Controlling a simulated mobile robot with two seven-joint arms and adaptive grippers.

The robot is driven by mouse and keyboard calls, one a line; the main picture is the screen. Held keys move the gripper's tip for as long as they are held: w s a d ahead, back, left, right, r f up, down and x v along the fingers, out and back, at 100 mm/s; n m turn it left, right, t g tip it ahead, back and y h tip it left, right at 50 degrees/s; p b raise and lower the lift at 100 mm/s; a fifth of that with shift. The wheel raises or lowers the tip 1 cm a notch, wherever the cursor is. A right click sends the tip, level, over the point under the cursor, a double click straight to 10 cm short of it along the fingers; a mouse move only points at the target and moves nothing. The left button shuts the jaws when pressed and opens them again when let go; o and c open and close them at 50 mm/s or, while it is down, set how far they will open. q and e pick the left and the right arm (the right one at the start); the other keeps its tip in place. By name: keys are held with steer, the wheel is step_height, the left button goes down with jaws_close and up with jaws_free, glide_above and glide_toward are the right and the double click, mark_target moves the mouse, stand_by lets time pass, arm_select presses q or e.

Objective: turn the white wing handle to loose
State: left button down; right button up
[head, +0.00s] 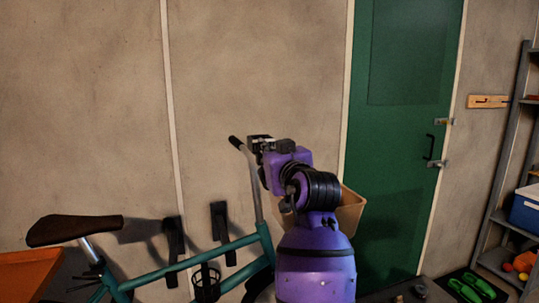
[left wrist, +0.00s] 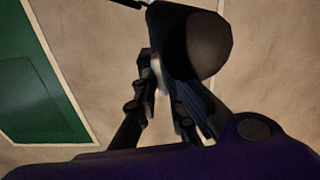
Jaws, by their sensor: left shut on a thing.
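The teal bicycle (head: 170,268) leans at the wall in the head view, with its handlebar end (head: 236,142) beside my left gripper. My purple left arm rises from the bottom and its gripper (head: 262,147) is at the handlebar. In the left wrist view the two dark fingers of my left gripper (left wrist: 163,90) close around a small pale piece (left wrist: 159,76), which looks like the white wing handle; the fingers hide most of it. A thick dark round part (left wrist: 208,45) sits just beyond the fingers. The wing's angle cannot be told. My right gripper is not in view.
A tan basket (head: 351,212) is partly behind my arm. A green door (head: 400,150) stands behind to the right. A grey shelf (head: 507,150) holds a blue box (head: 526,209). Green shoes (head: 470,288) lie at the lower right. The wall above is bare.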

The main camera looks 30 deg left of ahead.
arm_select(q)
steer(key=shift+r, duration=0.1)
steer(key=c, duration=1.8)
jaws_free()
steer(key=shift+c, duration=0.2)
steer(key=v, duration=0.7)
steer(key=shift+s+d, duration=0.2)
steer(key=shift+s, duration=0.05)
